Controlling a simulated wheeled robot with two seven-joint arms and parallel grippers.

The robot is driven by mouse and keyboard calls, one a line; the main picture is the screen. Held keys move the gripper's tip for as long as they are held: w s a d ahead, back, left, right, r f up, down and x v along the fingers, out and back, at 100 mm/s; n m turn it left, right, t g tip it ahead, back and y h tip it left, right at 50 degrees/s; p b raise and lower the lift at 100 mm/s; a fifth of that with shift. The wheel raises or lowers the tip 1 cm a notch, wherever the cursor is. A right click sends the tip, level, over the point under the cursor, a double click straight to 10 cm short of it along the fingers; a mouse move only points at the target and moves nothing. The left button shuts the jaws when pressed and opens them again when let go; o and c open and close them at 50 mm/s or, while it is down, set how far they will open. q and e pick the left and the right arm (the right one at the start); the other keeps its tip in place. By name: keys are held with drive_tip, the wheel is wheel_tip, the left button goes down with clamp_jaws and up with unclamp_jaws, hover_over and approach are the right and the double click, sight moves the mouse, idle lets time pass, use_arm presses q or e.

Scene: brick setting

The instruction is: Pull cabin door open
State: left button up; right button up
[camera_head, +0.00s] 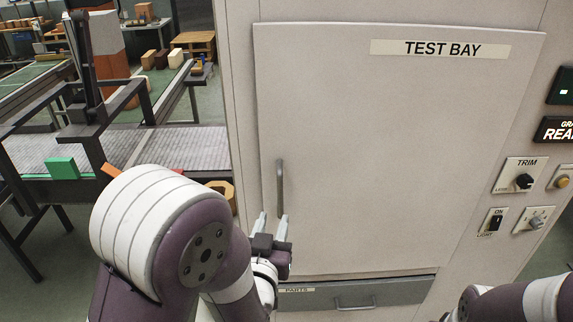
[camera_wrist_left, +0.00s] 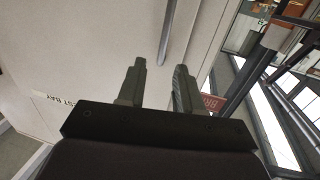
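The cabin door (camera_head: 385,140) is a large beige panel labelled TEST BAY, and it looks shut. Its handle (camera_head: 280,187) is a vertical grey bar near the door's left edge. My left gripper (camera_head: 271,224) is just below the handle, with its two fingers apart and pointing up. In the left wrist view the open, empty fingers (camera_wrist_left: 158,85) point toward the door (camera_wrist_left: 90,50), and the handle (camera_wrist_left: 168,30) shows beyond their tips. I cannot tell whether a finger touches the handle. Only my right arm shows at the lower right; its gripper is out of view.
A grey drawer (camera_head: 400,292) labelled PARTS sits below the door. A control panel with a TRIM knob (camera_head: 522,181) and a light switch (camera_head: 494,221) is to the right. A conveyor (camera_head: 170,147) with a green block (camera_head: 62,168) stands to the left.

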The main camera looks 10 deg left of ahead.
sight(279, 187)
use_arm(q)
drive_tip(key=w+p, duration=0.1)
drive_tip(key=w, duration=0.2)
drive_tip(key=w+a+p, duration=0.1)
drive_tip(key=w+p, duration=0.1)
drive_tip(key=w, duration=0.2)
drive_tip(key=w+p, duration=0.1)
drive_tip(key=w, duration=0.3)
drive_tip(key=shift+w+a+r, duration=0.1)
drive_tip(key=shift+a+r, duration=0.15)
drive_tip(key=shift+r, duration=0.1)
drive_tip(key=shift+w+a+p, duration=0.2)
drive_tip(key=shift+w+p, duration=0.05)
drive_tip(key=shift+p, duration=0.05)
use_arm(e)
drive_tip(key=r, duration=0.5)
drive_tip(key=shift+s+a, duration=0.3)
drive_tip(key=shift+a, duration=0.05)
use_arm(q)
drive_tip(key=shift+w+d+f, duration=0.1)
drive_tip(key=shift+w+d, duration=0.05)
drive_tip(key=shift+c, duration=0.3)
use_arm(e)
drive_tip(key=shift+w+d, duration=0.1)
drive_tip(key=shift+w, duration=0.05)
use_arm(q)
clamp_jaws()
